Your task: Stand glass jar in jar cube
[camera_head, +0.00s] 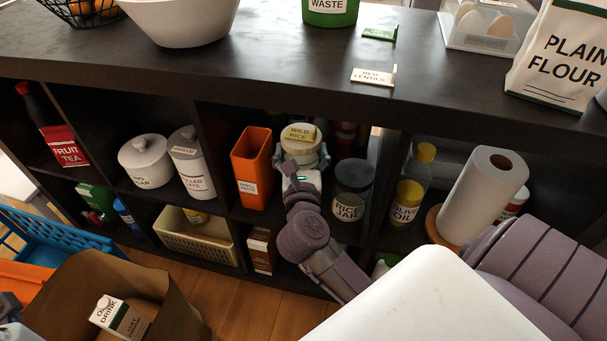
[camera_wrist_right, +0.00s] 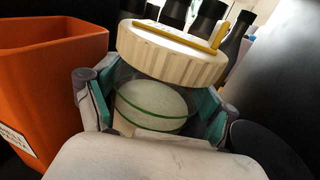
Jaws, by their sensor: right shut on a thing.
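The glass jar has a cream ribbed lid (camera_head: 301,132) with a yellow "WILD RICE" label. My right gripper (camera_head: 304,160) is shut around the jar's body below the lid. In the right wrist view, its two teal-padded fingers (camera_wrist_right: 158,112) press on both sides of the clear glass jar (camera_wrist_right: 140,98), and pale contents show inside. The jar is at an upper cube of the dark shelf (camera_head: 215,130), between an orange container and a dark-lidded jar. Whether its base touches the cube floor is hidden. A small grey part at the lower left may be my left gripper (camera_head: 8,305).
The orange container (camera_head: 251,170) stands close left of the jar, and the rice jar (camera_head: 351,190) close right. Dark bottles (camera_wrist_right: 205,20) stand behind. An olive oil bottle (camera_head: 406,200) and paper roll (camera_head: 484,195) are further right. The counter top (camera_head: 280,45) overhangs.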

